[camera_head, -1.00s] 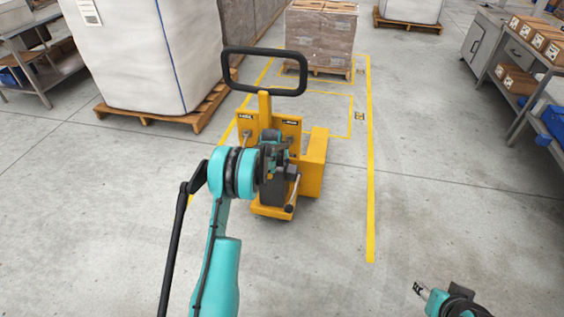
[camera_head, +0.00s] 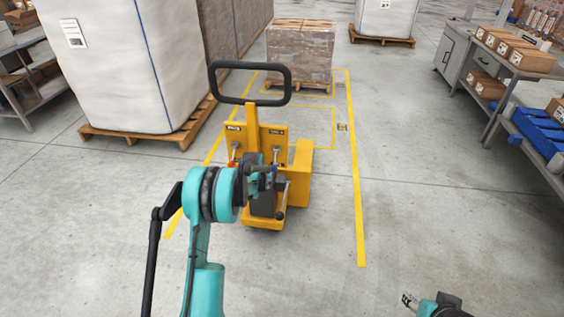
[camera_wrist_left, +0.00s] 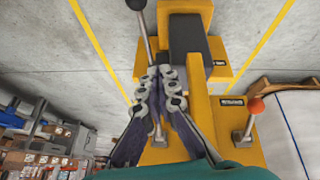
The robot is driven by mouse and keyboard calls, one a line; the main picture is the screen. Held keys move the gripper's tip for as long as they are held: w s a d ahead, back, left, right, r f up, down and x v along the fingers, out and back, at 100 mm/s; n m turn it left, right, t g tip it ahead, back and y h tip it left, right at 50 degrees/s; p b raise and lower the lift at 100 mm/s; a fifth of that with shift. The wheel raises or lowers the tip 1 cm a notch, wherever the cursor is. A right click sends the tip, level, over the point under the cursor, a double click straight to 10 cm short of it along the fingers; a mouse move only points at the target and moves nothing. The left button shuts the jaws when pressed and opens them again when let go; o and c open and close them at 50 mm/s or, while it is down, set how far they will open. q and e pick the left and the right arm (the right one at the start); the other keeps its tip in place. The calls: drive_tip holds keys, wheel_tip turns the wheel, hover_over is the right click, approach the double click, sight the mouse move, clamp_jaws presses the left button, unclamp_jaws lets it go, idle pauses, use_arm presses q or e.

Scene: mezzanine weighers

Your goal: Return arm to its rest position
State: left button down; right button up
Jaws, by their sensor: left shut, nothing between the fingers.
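My left arm reaches forward in the head view, with its gripper (camera_head: 264,171) in front of the yellow pallet machine (camera_head: 302,178) with a black loop handle (camera_head: 212,82). In the left wrist view the left gripper (camera_wrist_left: 164,82) has its two grey fingers together, with nothing between them. It hangs over the machine's yellow body (camera_wrist_left: 222,118), near a lever with a red knob (camera_wrist_left: 256,105) and a black-ended lever (camera_wrist_left: 144,30). Contact cannot be told. My right gripper (camera_head: 407,300) shows small at the bottom edge, over the floor; its jaws are unclear.
A white bulk bag (camera_head: 105,70) stands on a wooden pallet (camera_head: 140,136) at left. A wrapped load (camera_head: 300,55) stands behind the machine. A workbench with boxes (camera_head: 515,65) is at right. Yellow floor lines (camera_head: 355,180) border the machine. The floor right of them is clear.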

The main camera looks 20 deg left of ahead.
use_arm(q)
drive_tip(key=s+d+r+m, duration=0.1)
drive_tip(key=s+d+r, duration=0.55)
drive_tip(key=r, duration=0.35)
drive_tip(key=s+d+r+m, duration=0.1)
drive_tip(key=s+d+r, duration=0.4)
drive_tip(key=s+r, duration=0.4)
drive_tip(key=s+d+r+m+t, duration=0.1)
drive_tip(key=s+d, duration=0.3)
drive_tip(key=s, duration=0.7)
drive_tip(key=s+d+m, duration=0.1)
drive_tip(key=s+d, duration=0.3)
drive_tip(key=s, duration=0.7)
drive_tip(key=shift+s+d+r+m+t+h, duration=0.25)
drive_tip(key=shift+s+r+m+t+h, duration=0.05)
drive_tip(key=shift+s+r+t, duration=0.1)
